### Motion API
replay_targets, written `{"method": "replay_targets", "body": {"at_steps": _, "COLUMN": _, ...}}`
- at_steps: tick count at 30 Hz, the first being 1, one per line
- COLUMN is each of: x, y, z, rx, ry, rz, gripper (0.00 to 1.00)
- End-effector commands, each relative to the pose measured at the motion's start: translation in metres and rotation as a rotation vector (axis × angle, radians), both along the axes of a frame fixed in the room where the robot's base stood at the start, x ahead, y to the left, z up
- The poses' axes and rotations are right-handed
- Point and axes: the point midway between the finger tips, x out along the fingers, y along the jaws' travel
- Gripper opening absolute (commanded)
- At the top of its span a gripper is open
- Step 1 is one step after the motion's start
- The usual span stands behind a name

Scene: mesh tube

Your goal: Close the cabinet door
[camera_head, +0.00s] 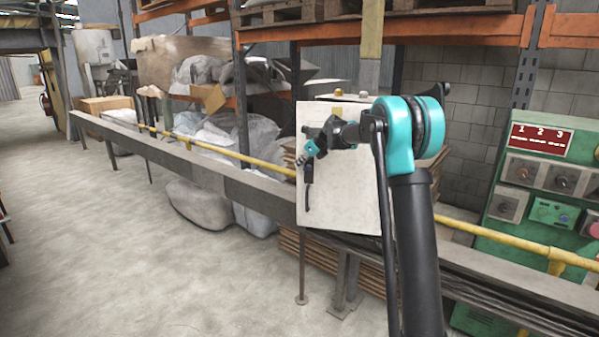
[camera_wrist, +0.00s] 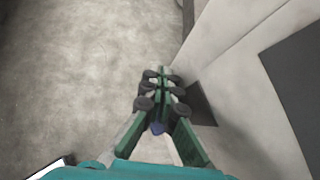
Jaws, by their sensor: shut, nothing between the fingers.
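The cabinet (camera_head: 350,200) shows in the head view as a pale, worn box front with a dark upright handle (camera_head: 307,197) near its left edge. My arm hides part of its right side. I cannot tell how far the door stands open. My gripper (camera_head: 303,160) is in front of the panel's left edge, just above the handle. In the wrist view my gripper (camera_wrist: 161,78) has its green fingers together, with nothing between them. Pale cabinet surfaces (camera_wrist: 225,50) lie to its right, with a dark patch beside the fingers. I cannot tell whether they touch.
A long grey beam (camera_head: 200,165) and a yellow rail (camera_head: 225,152) run past the cabinet. Racks with wrapped sacks (camera_head: 225,135) stand behind. A green control panel (camera_head: 540,200) is at the right. The concrete floor (camera_head: 130,250) at the left is open.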

Motion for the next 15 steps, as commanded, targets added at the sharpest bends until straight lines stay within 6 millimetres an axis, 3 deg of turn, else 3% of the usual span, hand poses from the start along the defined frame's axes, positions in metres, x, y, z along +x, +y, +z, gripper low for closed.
{"method": "replay_targets", "body": {"at_steps": 1, "x": 0.017, "y": -0.002, "z": -0.001, "rx": 0.000, "ry": 0.000, "rz": -0.001, "gripper": 0.00}}
{"method": "replay_targets", "body": {"at_steps": 9, "x": 0.085, "y": -0.020, "z": 0.000, "rx": 0.000, "ry": 0.000, "rz": -0.140, "gripper": 0.00}}
{"method": "replay_targets", "body": {"at_steps": 15, "x": 0.121, "y": -0.034, "z": 0.000, "rx": 0.000, "ry": 0.000, "rz": -0.155, "gripper": 0.00}}
